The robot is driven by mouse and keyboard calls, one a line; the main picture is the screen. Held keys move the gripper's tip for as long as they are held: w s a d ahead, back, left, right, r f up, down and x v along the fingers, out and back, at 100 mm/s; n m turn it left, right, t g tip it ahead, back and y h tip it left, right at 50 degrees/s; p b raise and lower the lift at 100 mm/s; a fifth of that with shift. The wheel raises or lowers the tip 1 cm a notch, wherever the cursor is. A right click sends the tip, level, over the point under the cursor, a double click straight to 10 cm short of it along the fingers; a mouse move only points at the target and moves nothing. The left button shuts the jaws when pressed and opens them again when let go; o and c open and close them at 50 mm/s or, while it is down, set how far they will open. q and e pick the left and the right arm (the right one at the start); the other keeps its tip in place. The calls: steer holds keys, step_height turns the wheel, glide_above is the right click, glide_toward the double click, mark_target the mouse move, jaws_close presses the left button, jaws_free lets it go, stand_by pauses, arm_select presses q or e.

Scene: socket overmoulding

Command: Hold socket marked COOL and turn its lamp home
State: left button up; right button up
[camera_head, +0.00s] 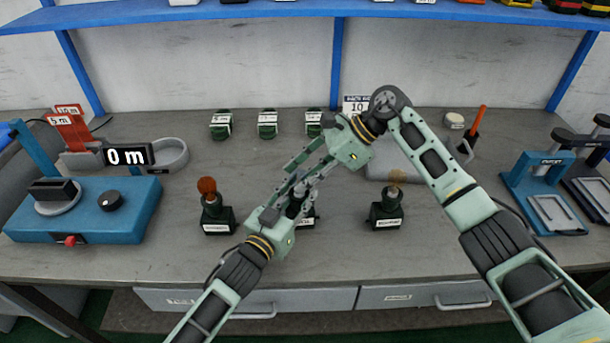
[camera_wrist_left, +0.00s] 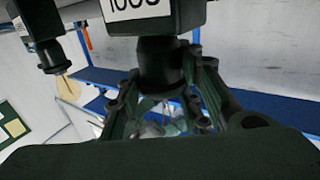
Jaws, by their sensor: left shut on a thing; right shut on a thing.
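The middle socket is a dark block with a white label (camera_head: 312,222), standing on the bench and largely hidden by my grippers. In the left wrist view its label (camera_wrist_left: 138,8) is cropped and upside down, and its letters look like COOL. My left gripper (camera_head: 297,205) is shut on the socket's dark round neck (camera_wrist_left: 160,62), one finger on each side. My right gripper (camera_head: 298,186) reaches down from above and is shut just over the left one. The lamp there is hidden by the fingers, so its seating cannot be seen.
A socket with a red-brown lamp (camera_head: 207,187) stands to the left, one with a tan lamp (camera_head: 395,178) to the right. Several green blocks (camera_head: 268,124) stand behind. A blue device (camera_head: 85,215) is at left, a blue stand (camera_head: 545,190) at right. The front bench is clear.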

steer(key=shift+f, duration=0.1)
steer(key=m+t, duration=0.2)
steer(key=m, duration=0.1)
steer(key=shift+s+t, duration=0.3)
steer(key=shift+t, duration=0.1)
steer(key=shift+s+a+m+t+h, duration=0.1)
steer(key=shift+m+t+h, duration=0.25)
steer(key=shift+m+t, duration=0.6)
steer(key=shift+s+a+m+t+h, duration=0.1)
steer(key=shift+m+t+h, duration=0.35)
steer(key=shift+m, duration=0.8)
steer(key=o, duration=1.1)
steer(key=v, duration=1.2)
